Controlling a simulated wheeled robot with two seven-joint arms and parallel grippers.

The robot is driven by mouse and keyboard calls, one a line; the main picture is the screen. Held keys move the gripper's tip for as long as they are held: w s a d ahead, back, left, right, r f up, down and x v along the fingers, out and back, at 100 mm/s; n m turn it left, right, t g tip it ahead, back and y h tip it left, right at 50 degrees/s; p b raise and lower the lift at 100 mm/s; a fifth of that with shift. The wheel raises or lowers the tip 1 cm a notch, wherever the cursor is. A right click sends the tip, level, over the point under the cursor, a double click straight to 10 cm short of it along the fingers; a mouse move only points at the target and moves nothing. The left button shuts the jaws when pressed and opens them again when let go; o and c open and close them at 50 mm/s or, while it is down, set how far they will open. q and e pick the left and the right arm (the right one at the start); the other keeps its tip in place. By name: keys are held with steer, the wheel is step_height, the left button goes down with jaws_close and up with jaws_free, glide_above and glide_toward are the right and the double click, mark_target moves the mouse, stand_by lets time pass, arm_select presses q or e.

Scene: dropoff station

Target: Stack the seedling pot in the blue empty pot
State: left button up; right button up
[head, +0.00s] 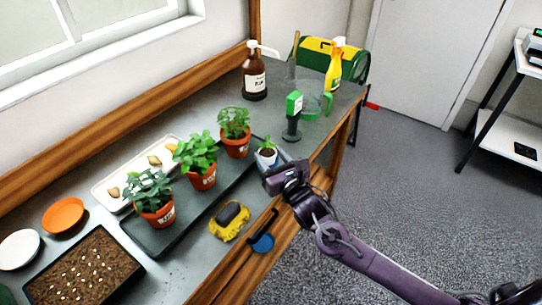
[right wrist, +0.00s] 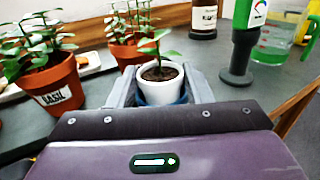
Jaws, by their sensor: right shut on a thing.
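The seedling pot (head: 267,154) is small and white, with dark soil and a green seedling. It is upright at the far right end of the dark tray in the head view, and also shows in the right wrist view (right wrist: 159,92). My right gripper (head: 277,168) is shut on it, with one grey finger on each side in the right wrist view. The blue pot (right wrist: 150,101) shows as a blue rim around the lower part of the white pot. Its base is hidden by my gripper, so I cannot tell how deep the white pot sits. My left gripper is out of view.
Three terracotta herb pots (head: 203,177) stand on the dark tray (head: 190,232). A green-labelled tool (head: 293,115), a clear jug (head: 313,100), a brown pump bottle (head: 254,75) and a yellow spray bottle (head: 334,70) stand behind. A yellow-and-black object (head: 229,220) lies near the front edge.

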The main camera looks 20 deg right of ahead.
steer(key=shift+f, duration=0.25)
steer(key=o, duration=1)
